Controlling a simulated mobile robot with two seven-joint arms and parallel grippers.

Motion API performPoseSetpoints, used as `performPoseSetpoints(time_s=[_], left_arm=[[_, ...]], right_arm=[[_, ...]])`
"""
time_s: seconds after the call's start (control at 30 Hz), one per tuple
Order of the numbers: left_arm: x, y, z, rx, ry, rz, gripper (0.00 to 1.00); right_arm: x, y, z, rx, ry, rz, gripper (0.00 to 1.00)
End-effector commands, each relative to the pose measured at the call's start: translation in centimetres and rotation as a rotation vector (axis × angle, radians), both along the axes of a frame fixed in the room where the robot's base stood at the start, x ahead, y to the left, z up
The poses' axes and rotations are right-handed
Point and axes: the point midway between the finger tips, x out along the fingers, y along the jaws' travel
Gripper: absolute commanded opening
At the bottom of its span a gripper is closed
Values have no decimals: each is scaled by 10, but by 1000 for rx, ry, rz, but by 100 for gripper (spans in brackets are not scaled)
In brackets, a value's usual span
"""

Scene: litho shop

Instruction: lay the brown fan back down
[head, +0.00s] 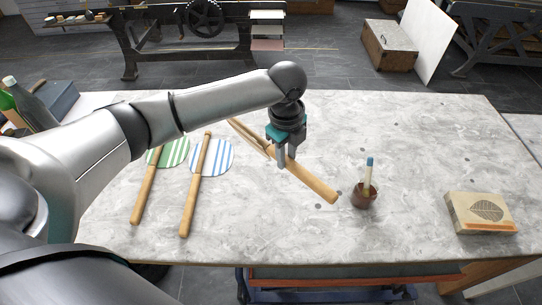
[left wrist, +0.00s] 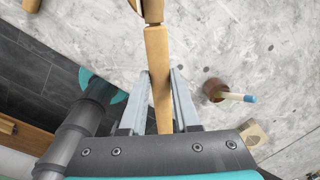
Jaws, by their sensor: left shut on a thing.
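My left gripper (head: 282,163) is shut on the wooden handle of the brown fan (head: 314,184), over the middle of the pale stone table (head: 300,230). The handle slants from upper left to lower right. The fan's head lies to the upper left, seen nearly edge-on and partly behind the gripper. In the left wrist view the handle (left wrist: 159,75) runs between the two fingers, and the head is mostly cut off at the top edge. I cannot tell how far the fan is above the table. My right gripper is not in view.
A green-striped fan (head: 174,153) and a blue-striped fan (head: 212,158) lie to the left, handles toward the front edge. A brown pot (head: 364,200) holding a blue-tipped stick stands right of the handle. A block with a leaf print (head: 485,212) lies at right. The back right is clear.

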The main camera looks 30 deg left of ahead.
Motion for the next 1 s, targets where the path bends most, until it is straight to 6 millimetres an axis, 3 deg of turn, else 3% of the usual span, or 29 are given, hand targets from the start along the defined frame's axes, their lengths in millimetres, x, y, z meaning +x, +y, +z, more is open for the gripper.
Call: performPoseSetpoints(time_s=[0.5,0.77,1.0], left_arm=[[0,32,-35,1,1,-616,0],[-1,39,-44,2,-2,-733,0],[-1,39,-58,2,-3,-740,0]], right_arm=[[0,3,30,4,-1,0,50],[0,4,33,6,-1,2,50],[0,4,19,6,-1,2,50]])
